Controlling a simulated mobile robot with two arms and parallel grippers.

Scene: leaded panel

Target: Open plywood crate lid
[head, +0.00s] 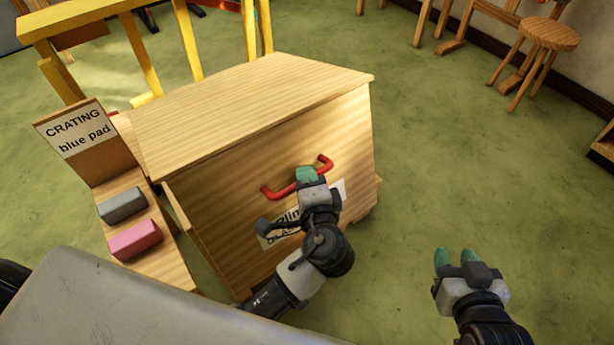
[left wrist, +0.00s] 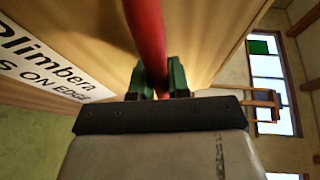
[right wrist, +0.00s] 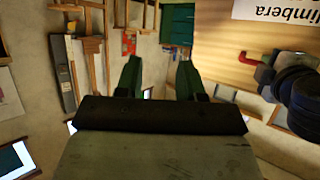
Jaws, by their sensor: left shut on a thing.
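The plywood crate (head: 335,128) stands in the middle of the head view, with a flat overhanging top board (head: 250,105). A red bar handle (head: 272,192) is fixed on its front face, above a white printed label (head: 270,238). My left gripper (head: 306,175) is shut on the middle of this handle. In the left wrist view the red bar (left wrist: 147,35) runs between the green fingertips (left wrist: 160,82). My arm hides part of the label. My right gripper (head: 456,256) is open and empty over the floor, right of the crate; its spread fingers show in the right wrist view (right wrist: 158,80).
A low wooden stand left of the crate carries a sign (head: 80,132) reading "CRATING blue pad", a grey block (head: 122,205) and a pink block (head: 136,240). A yellow frame (head: 145,57) stands behind. A stool (head: 548,36) is far right. The green floor right of the crate is clear.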

